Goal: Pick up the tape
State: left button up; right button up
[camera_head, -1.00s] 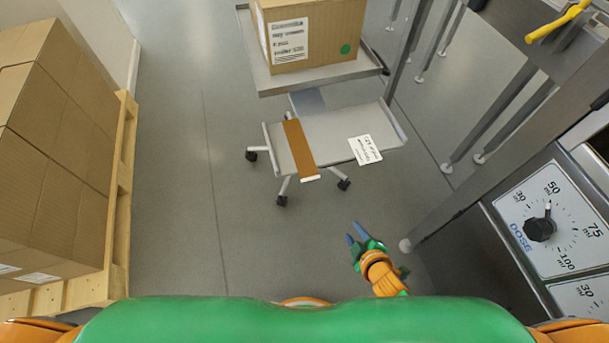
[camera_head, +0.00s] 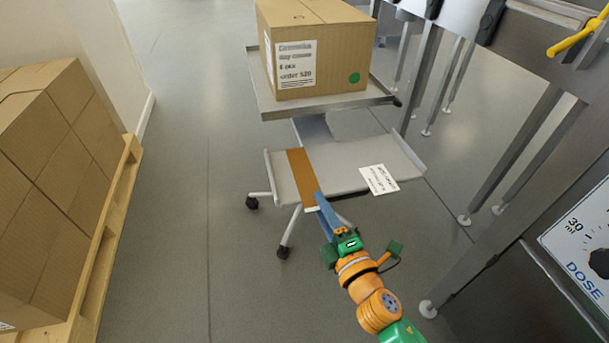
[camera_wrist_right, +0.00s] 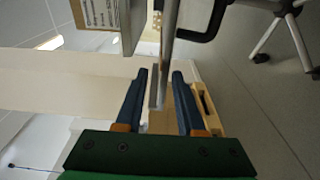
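The tape (camera_head: 301,172) shows in the head view as a flat brown strip lying across the left part of the cart's lower shelf (camera_head: 340,160). Its near end is at the shelf's front edge, by my right gripper's fingertips. My right gripper (camera_head: 321,200) points at that end with its blue fingers; contact cannot be told. In the right wrist view the right gripper (camera_wrist_right: 159,75) is open, its two fingers apart. A narrow pale edge shows between them; I cannot tell whether it is the tape or the shelf. My left gripper is not in view.
A cardboard box (camera_head: 322,72) with a label and green dot stands on the cart's upper shelf. A white card (camera_head: 379,179) lies right of the tape. Stacked cartons (camera_head: 50,190) on a pallet stand left. A dosing machine (camera_head: 580,240) stands right. Floor between is clear.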

grip_shut()
dwell(1.3)
